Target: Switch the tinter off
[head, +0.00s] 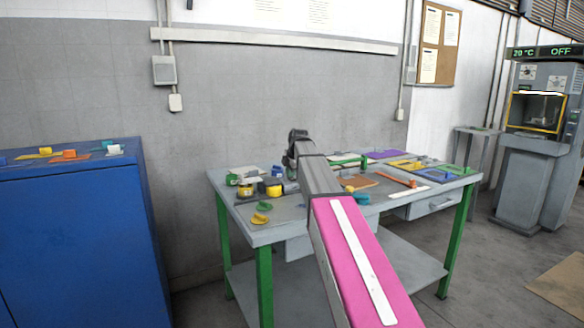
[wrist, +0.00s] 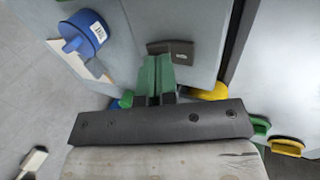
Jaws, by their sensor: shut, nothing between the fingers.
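A grey machine (head: 540,140) stands at the far right in the head view, with a yellow-framed window. The green display (head: 540,52) on top of it reads 20 °C and OFF. No label shows whether this machine is the tinter. My gripper (wrist: 158,62) shows in the wrist view as two green fingers close together, shut and empty. It is over a grey surface, close to a small dark brown block (wrist: 172,47); I cannot tell whether they touch. In the head view my arm reaches over the workbench and hides part of it; the fingers are not clear there.
The grey workbench (head: 262,229) with green legs carries several coloured tools and mats. A blue cabinet (head: 75,240) stands at the left with small items on top. In the wrist view, a blue cylinder (wrist: 82,33) lies left of the fingers and yellow and green pieces lie right. Floor shows between bench and machine.

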